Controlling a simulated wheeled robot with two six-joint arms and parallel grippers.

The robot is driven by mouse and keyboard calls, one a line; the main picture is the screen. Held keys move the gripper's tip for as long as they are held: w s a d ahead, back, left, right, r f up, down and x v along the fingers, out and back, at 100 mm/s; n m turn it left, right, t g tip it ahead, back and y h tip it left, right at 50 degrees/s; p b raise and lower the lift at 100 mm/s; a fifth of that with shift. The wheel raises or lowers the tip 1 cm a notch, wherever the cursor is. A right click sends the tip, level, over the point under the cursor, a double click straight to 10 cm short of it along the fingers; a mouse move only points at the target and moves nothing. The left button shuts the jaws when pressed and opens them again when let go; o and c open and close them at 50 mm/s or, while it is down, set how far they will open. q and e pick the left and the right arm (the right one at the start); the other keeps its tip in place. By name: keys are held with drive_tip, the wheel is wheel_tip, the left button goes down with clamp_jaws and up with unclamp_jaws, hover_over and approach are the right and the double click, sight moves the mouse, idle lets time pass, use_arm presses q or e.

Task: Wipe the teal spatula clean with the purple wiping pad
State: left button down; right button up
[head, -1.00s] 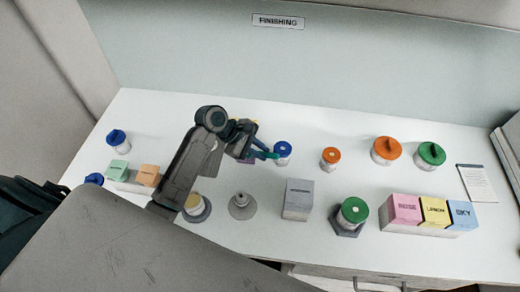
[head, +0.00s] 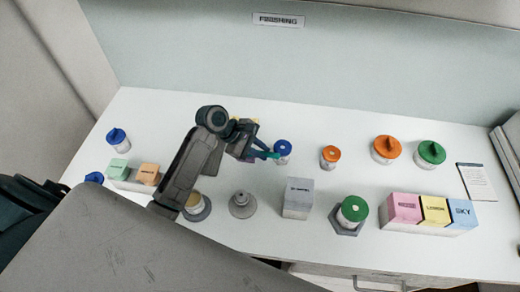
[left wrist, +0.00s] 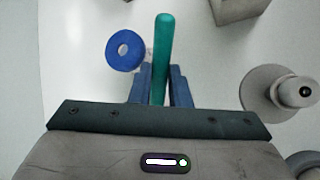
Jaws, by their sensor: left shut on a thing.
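My left gripper (head: 264,151) is over the middle-left of the white table. It is shut on the teal spatula (head: 274,155). In the left wrist view the spatula's smooth teal shaft (left wrist: 163,45) stands out between the blue fingers (left wrist: 160,86), pointing away from the wrist. The spatula's other end is hidden by the gripper. The purple wiping pad cannot be made out clearly; a small purple patch shows by the gripper, mostly covered by it. My right gripper is not in view.
A blue-lidded jar (head: 283,148) stands close to the spatula's tip. A grey cone-shaped stand (head: 241,205) and a grey block (head: 298,198) are in front. Orange-lidded (head: 330,154) and green-lidded (head: 352,210) jars stand to the right. Pink, yellow and blue boxes (head: 433,209) sit at the front right.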

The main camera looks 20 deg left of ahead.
use_arm(q)
drive_tip(key=shift+s+d, duration=0.15)
drive_tip(key=shift+d, duration=0.5)
drive_tip(key=shift+w+a, duration=0.2)
drive_tip(key=shift+a, duration=0.6)
idle(1.5)
drive_tip(key=shift+r, duration=3)
drive_tip(key=shift+a+f, duration=0.1)
